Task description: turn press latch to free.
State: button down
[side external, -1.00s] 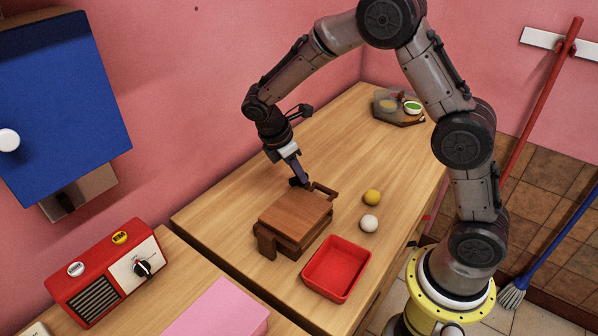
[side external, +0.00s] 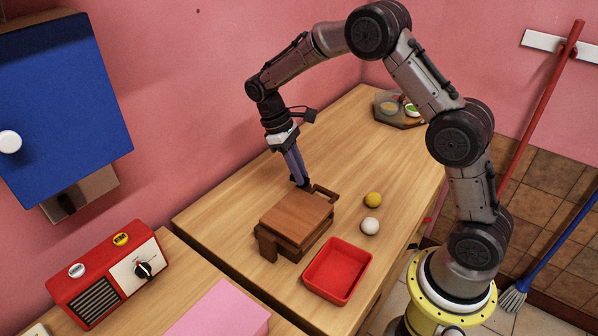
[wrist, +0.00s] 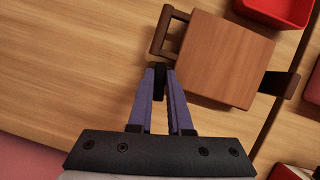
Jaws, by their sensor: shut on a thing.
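The wooden press (side external: 295,222) stands on the table with its lid lying flat on top; it also shows in the wrist view (wrist: 223,58). A brown bracket-shaped frame (side external: 325,192) sticks out from its back end. It shows at the left of the lid in the wrist view (wrist: 165,32). My gripper (side external: 302,184) points down at the back corner of the press, beside this frame. In the wrist view its purple fingers are shut on a small dark piece (wrist: 160,83), apparently the latch. The fingers hide part of it, so its exact turn is unclear.
A red tray (side external: 338,270) stands in front of the press. A yellow ball (side external: 373,200) and a white ball (side external: 370,226) lie to its right. A dark board with small bowls (side external: 400,107) is at the back. The table left of the press is clear.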

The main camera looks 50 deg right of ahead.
jog(key=shift+d+m+y, duration=0.1)
jog(key=shift+m+y, duration=0.4)
jog(key=shift+m, duration=0.7)
jog(key=c, duration=0.8)
grip_release()
jog(key=shift+c, duration=0.2)
jog(key=shift+r, duration=0.1)
jog(key=v, duration=1.3)
jog(key=shift+w+r, duration=0.25)
jog(key=shift+r, duration=0.05)
